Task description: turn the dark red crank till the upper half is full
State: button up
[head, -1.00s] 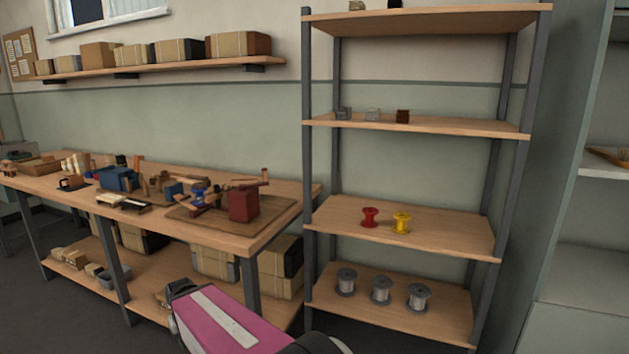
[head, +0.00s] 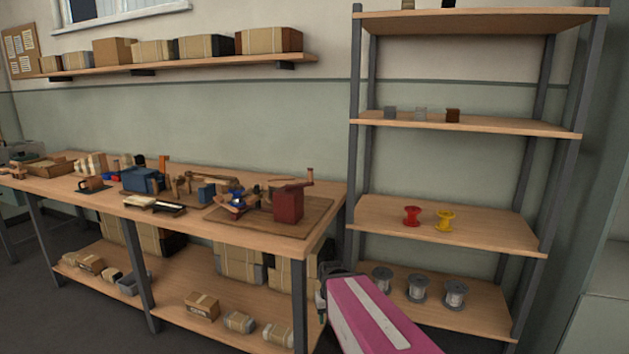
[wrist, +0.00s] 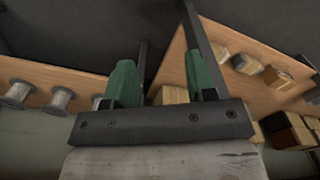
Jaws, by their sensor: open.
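The dark red box-shaped machine (head: 288,205) stands on a wooden board (head: 257,234) at the right end of the workbench. Its crank (head: 308,177) sticks up at the top right, small in the head view. In the head view my pink arm is low, in front of the bench's right end and the shelf, well apart from the crank.
The workbench (head: 290,243) carries blue tools and boxes to the left. A metal-legged rack (head: 390,207) stands right of it, with red (head: 412,216) and yellow (head: 444,221) spools and several grey spools (head: 418,288).

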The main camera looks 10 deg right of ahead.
jog(key=shift+w+r, duration=0.2)
jog(key=shift+w, duration=0.05)
jog(key=c, duration=0.9)
jog(key=w+r+m, duration=0.1)
jog(key=w+r, duration=0.1)
jog(key=r, duration=0.1)
jog(key=w+r+m+t+y, duration=0.1)
jog(key=w+r, duration=0.2)
jog(key=w+d+r+m+t, duration=0.1)
jog(key=w+r, duration=0.2)
jog(key=r, duration=0.1)
jog(key=shift+w+m, duration=0.1)
jog(key=shift+m, duration=0.2)
grip_shut()
jog(key=w+d+r+m+t+y, duration=0.1)
jog(key=w+d+r+m+t, duration=0.2)
jog(key=r, duration=0.9)
jog(key=w+d+r+m+t+y, duration=0.15)
jog(key=w+r, duration=0.25)
jog(key=r, duration=0.8)
jog(key=w+d+r+m+t+y, duration=0.15)
jog(key=w+r+m, duration=0.25)
jog(key=r, duration=0.8)
jog(key=w+a+r+x, duration=0.1)
jog(key=r+x, duration=0.1)
jog(key=x, duration=1)
jog(key=shift+w+a+f, duration=0.15)
jog(key=shift+w+a, duration=0.2)
